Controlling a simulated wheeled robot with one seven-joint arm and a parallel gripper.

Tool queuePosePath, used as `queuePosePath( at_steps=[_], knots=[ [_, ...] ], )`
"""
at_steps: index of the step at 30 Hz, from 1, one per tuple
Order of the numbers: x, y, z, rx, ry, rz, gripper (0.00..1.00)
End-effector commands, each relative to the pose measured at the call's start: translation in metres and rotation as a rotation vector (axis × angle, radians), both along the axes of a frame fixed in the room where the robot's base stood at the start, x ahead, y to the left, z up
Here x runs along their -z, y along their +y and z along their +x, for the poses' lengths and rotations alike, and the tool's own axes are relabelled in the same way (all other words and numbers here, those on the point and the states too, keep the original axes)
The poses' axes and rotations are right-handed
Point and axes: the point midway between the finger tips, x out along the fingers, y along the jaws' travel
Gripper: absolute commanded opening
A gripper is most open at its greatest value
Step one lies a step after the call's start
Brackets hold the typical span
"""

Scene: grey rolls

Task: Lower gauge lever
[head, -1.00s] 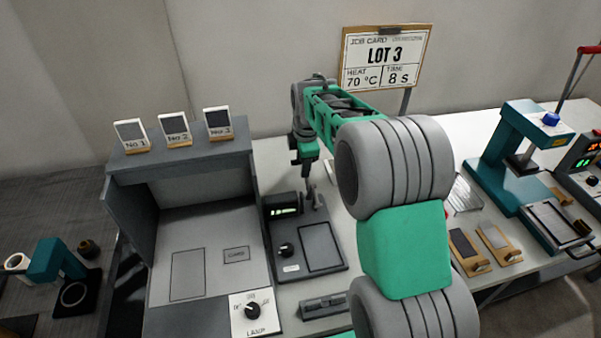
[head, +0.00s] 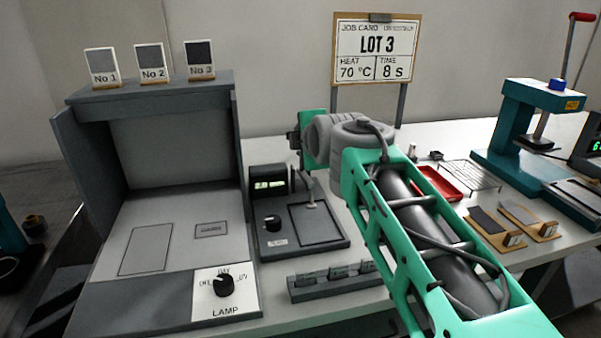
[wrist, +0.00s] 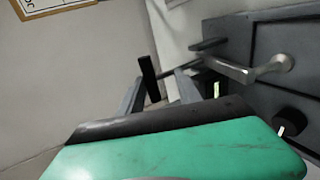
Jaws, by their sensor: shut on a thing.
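The gauge (head: 318,240) is a dark grey unit with a small lit green display, a black knob and a framed plate. Its silver lever (head: 307,188) rises at the back of the plate, just under my wrist. In the wrist view the lever (wrist: 245,71) shows at upper right, apart from my fingers. My gripper (head: 293,141) is above and behind the gauge, partly hidden by my arm. In the wrist view my gripper (wrist: 158,92) appears shut on a thin dark bar (wrist: 149,77); what it belongs to is unclear.
A lamp booth (head: 165,225) stands left of the gauge, with several numbered cards on top. A low grey rack (head: 335,279) sits in front. A red tray (head: 438,184), wire rack (head: 470,175) and teal press (head: 530,125) are right. A job card (head: 376,50) stands behind.

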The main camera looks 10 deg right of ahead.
Motion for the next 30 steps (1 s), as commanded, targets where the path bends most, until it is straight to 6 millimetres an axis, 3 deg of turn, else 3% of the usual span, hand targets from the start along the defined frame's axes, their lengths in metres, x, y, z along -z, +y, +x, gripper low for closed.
queuePosePath(
  at_steps=[1,12,30],
  knots=[
    [0.020,-0.002,-0.003,0.008,-0.035,0.000,0.00],
    [0.017,0.001,-0.018,0.001,-0.218,0.000,0.00],
    [0.012,0.001,-0.022,0.001,-0.254,-0.001,0.00]
  ],
)
